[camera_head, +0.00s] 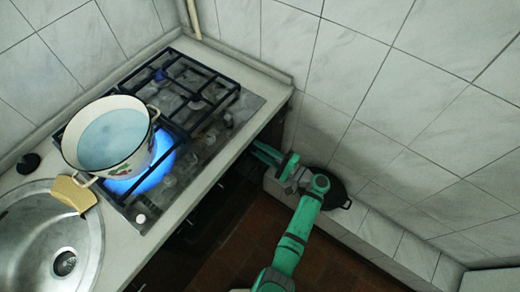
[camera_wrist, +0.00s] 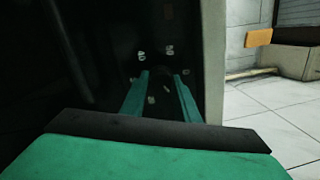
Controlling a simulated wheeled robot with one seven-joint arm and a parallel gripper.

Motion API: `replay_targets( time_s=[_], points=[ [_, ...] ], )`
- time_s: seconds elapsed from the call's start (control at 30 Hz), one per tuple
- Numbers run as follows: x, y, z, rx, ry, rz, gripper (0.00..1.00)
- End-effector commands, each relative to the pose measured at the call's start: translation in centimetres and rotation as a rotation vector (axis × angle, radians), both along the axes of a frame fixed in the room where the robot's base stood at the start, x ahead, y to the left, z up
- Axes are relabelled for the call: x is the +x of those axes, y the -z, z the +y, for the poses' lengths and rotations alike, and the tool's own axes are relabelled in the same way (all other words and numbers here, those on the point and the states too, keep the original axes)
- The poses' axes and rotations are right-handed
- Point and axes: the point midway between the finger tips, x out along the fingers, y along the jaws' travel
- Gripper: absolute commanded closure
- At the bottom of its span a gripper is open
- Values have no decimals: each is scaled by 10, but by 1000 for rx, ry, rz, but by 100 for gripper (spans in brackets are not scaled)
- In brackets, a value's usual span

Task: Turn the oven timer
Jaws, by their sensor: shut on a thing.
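The oven timer (camera_wrist: 161,78) is a dark knob on the black oven front, hard to make out, with pale markings around it in the wrist view. My gripper (camera_wrist: 162,80) has its two green fingers on either side of the knob, shut on it. In the head view my gripper (camera_head: 262,152) reaches the oven front below the right end of the counter. The timer is hidden there by the counter edge and my gripper.
A white enamel pot (camera_head: 112,165) with bluish contents stands over a lit blue flame on the gas hob (camera_head: 205,133). A sink (camera_head: 30,232) with a sponge (camera_head: 74,193) is at left. A dark pan (camera_head: 350,200) lies on the tiled ledge near my arm.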

Motion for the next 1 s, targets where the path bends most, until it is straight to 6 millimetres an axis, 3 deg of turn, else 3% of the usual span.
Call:
replay_targets(
  time_s=[0.17,0.2,0.23,0.63,1.0],
  points=[
    [2,-4,-1,1,1,-8,94],
    [2,-3,-1,1,1,-8,62],
    [2,-3,-1,0,1,-7,55],
    [-2,-1,-6,0,3,-3,54],
    [-36,5,-58,0,4,-4,54]
  ],
)
